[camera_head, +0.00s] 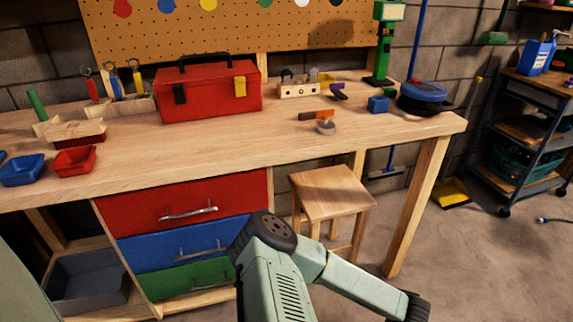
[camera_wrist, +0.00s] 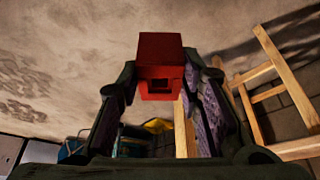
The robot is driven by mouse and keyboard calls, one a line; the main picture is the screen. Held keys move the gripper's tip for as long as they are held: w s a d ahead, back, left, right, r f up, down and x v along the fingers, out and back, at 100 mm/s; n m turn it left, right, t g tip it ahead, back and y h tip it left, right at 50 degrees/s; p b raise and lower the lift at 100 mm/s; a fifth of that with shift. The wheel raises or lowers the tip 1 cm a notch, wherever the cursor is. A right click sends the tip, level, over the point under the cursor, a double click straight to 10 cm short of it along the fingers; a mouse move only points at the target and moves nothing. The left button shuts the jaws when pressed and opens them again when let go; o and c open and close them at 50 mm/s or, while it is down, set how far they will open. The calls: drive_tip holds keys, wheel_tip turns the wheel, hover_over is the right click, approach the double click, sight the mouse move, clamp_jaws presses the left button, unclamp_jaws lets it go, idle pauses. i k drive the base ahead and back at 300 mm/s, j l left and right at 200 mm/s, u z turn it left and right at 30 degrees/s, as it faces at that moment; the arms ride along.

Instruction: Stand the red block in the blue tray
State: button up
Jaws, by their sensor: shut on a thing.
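In the wrist view my gripper (camera_wrist: 160,95) is shut on a red block (camera_wrist: 160,50), which sits between the two fingertips. The block has a square dark recess in the face toward the camera. In the head view my arm reaches down at the bottom middle, in front of the workbench, and my gripper and the block are not visible there. The blue tray (camera_head: 22,171) lies on the workbench at the far left, near the front edge. It looks empty. A red tray (camera_head: 74,161) stands just to its right.
The workbench top (camera_head: 200,145) is clear in its front middle. A red toolbox (camera_head: 208,91) stands behind. A blue block (camera_head: 378,104) and an orange-handled tool (camera_head: 316,116) lie to the right. A wooden stool (camera_head: 330,190) stands before the bench, near my arm.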

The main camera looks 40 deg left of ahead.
sight(26, 175)
drive_tip(key=k+j+u, duration=0.1)
drive_tip(key=u, duration=1.1)
drive_tip(key=k+j, duration=0.1)
drive_tip(key=j, duration=0.25)
drive_tip(key=k+j, duration=0.1)
drive_tip(key=j, duration=0.55)
drive_tip(key=k+u, duration=0.05)
